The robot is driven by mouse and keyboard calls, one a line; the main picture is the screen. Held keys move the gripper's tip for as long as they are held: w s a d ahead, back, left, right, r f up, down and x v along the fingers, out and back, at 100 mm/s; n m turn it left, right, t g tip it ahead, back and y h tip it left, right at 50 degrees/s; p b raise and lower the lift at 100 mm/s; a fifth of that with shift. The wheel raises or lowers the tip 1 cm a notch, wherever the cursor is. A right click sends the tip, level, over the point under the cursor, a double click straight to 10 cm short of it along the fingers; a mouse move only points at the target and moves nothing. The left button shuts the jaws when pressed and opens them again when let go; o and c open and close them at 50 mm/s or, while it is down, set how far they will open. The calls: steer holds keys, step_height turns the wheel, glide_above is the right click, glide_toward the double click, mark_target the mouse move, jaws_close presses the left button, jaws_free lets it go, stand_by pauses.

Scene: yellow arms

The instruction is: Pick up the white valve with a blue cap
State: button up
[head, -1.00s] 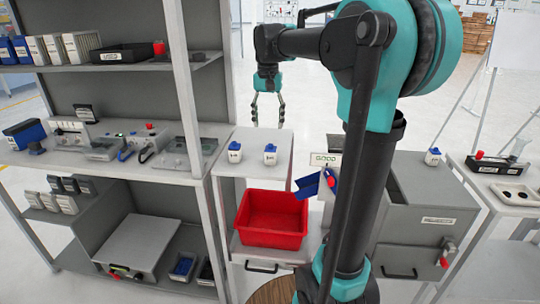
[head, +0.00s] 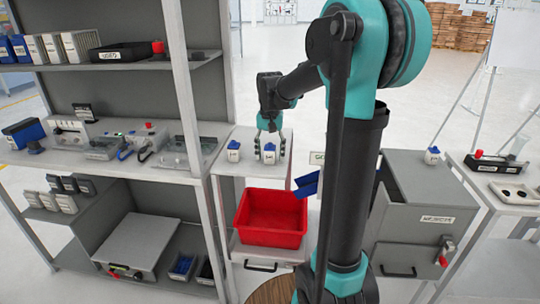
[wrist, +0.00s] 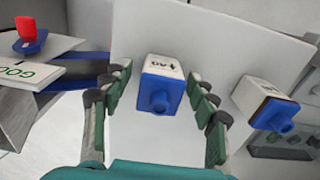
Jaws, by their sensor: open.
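Two white valves with blue caps stand on the white stand top beside the shelf. In the head view the left one is here (head: 233,151) and the right one here (head: 269,153). My gripper (head: 270,146) is open around the right valve. In the wrist view this valve (wrist: 161,84) sits between the two green-padded fingers (wrist: 158,100), with a gap visible on each side. The left valve (wrist: 266,102) lies outside the fingers at the right of the wrist view. A third white valve with a blue cap (head: 432,156) stands on the grey cabinet at the right.
A red bin (head: 271,220) sits in front of the stand, below its top. A blue chute (head: 306,185) and a GOOD sign (wrist: 28,73) are beside the stand. The shelf (head: 180,110) rises at the left.

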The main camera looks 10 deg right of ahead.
mark_target(271, 143)
steer(key=shift+f, duration=0.2)
steer(key=c, duration=1.3)
steer(key=shift+r, duration=0.1)
step_height(271, 143, up, 20)
steer(key=shift+d, duration=0.1)
stand_by(0.4)
